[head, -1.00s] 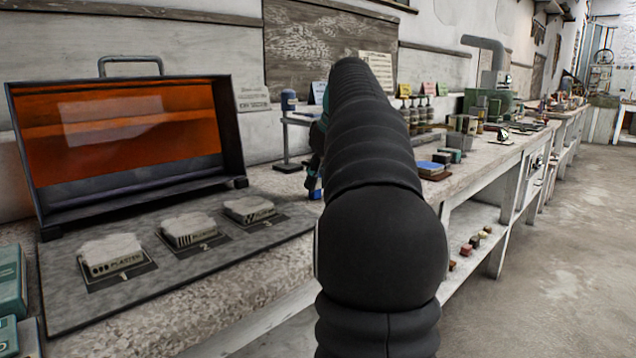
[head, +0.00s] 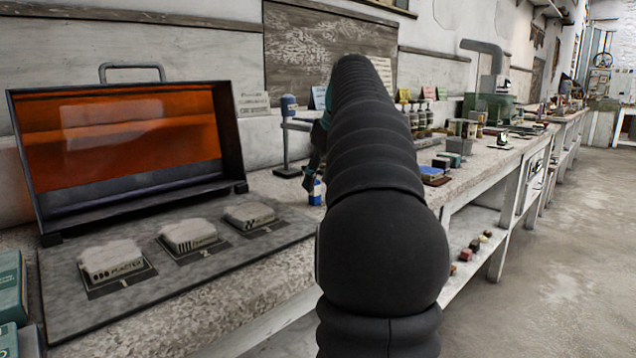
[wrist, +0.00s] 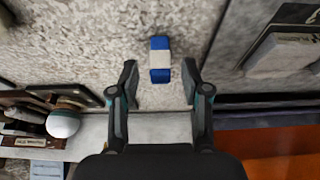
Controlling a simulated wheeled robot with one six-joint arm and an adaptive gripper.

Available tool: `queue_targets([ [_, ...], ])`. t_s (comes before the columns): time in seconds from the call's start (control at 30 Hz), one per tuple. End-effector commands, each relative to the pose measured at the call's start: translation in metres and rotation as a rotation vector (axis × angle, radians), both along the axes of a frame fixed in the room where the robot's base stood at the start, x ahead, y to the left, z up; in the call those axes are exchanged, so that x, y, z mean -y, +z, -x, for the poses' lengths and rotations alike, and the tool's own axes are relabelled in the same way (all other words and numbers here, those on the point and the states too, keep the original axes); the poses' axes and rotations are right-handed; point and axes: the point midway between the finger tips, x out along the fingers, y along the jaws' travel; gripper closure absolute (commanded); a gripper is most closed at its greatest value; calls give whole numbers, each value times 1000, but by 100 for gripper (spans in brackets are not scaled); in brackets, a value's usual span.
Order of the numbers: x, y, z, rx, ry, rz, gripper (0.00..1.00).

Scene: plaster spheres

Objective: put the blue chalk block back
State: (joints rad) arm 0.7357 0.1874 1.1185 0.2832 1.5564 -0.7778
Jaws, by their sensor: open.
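A blue block with a white band, which I take as the blue chalk block (wrist: 160,44), rests on the speckled bench top in the wrist view. It sits just beyond and between the tips of my gripper (wrist: 160,76). The two fingers are apart, one on each side of its near end, with nothing held. In the head view the blue and white block (head: 314,191) shows just left of my arm. My gripper there is mostly hidden behind the arm, with a dark finger close to the block.
An open case with an orange panel (head: 120,135) stands at left. Before it lies a grey board (head: 75,318) with several plaster blocks. In the wrist view a white ball (wrist: 62,124) lies at lower left.

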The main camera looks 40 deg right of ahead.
Motion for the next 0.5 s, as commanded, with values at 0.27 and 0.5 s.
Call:
queue_targets([
  [0.27, 2, 56, 21, 3, -1, 3, 53],
  [0.5, 3, 87, 35, 1, -1, 0, 53],
])
